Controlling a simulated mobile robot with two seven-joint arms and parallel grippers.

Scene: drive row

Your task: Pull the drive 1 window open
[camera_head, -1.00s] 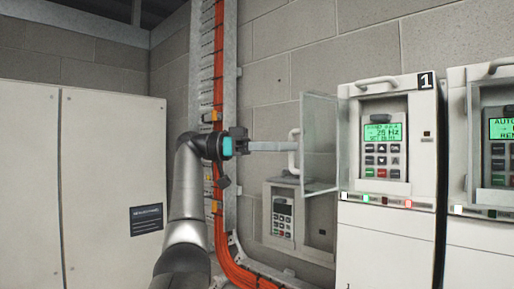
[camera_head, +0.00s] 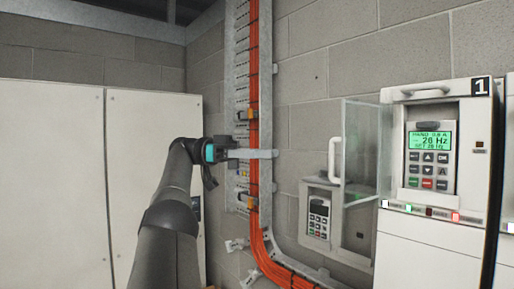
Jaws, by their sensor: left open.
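Drive 1 (camera_head: 433,243) is a white cabinet at the right, marked "1", with a lit green display and keypad. Its clear window (camera_head: 362,140) stands swung out at the cabinet's left side, so the keypad is uncovered. A white bar handle (camera_head: 335,161) is on the window's outer edge. My left gripper (camera_head: 274,154) is open and empty, seen from the side in front of the cable run. It is to the left of the handle, with a clear gap between them. My right gripper is not in view.
Orange cables (camera_head: 255,130) run down a metal tray on the block wall. A small grey keypad box (camera_head: 319,217) hangs on the wall below and left of the window. Tall pale cabinets (camera_head: 52,190) stand at the left.

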